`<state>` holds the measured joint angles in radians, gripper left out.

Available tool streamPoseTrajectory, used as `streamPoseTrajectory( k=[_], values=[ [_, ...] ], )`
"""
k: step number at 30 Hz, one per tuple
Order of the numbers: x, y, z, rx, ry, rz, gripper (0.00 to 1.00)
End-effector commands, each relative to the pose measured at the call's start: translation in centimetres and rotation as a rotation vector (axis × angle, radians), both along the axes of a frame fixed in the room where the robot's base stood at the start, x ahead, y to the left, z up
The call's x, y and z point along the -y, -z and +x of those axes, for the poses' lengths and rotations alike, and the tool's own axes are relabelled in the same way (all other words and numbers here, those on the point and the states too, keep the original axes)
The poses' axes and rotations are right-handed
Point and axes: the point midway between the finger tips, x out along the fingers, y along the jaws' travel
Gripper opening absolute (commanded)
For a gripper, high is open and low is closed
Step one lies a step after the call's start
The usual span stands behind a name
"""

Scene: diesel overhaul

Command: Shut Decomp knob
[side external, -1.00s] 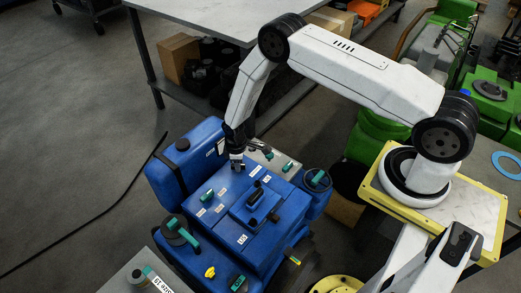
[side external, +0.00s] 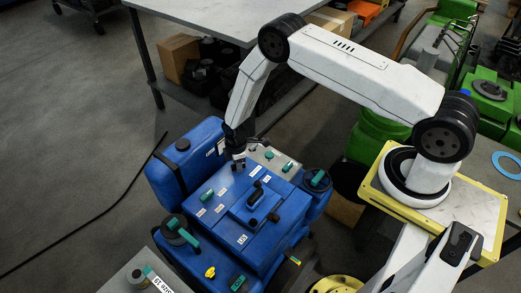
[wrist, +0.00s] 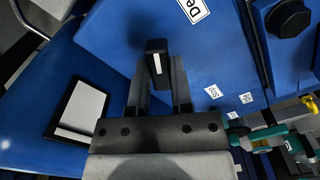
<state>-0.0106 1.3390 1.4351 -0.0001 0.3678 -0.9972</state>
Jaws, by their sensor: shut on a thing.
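The Decomp knob (wrist: 156,60) is a black bar-shaped knob with a white line, on the blue engine block (wrist: 112,38). Beside it in the wrist view is a white label (wrist: 193,9) whose readable part is "De". My gripper (wrist: 159,82) has one finger on each side of the knob and is shut on it. In the side view my gripper (side external: 239,166) reaches down to the top of the blue engine (side external: 206,191), near its back edge. The knob is hidden by the fingers there.
Teal-handled levers (side external: 183,232) and a black fitting (side external: 255,196) stand up from the engine. A blue tank (side external: 165,172) is at its left. A grey workbench (side external: 205,18) stands behind. Open floor lies to the left.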

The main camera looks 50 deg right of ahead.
Motion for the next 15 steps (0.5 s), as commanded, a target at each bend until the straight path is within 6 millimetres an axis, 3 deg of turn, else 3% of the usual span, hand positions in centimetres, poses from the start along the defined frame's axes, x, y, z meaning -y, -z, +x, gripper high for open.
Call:
streamPoseTrajectory(
  k=[9,15],
  values=[
    [0.06,-0.08,0.07,0.001,-0.229,0.000,0.00],
    [0.06,-0.08,0.08,0.001,-0.279,0.000,0.00]
  ],
)
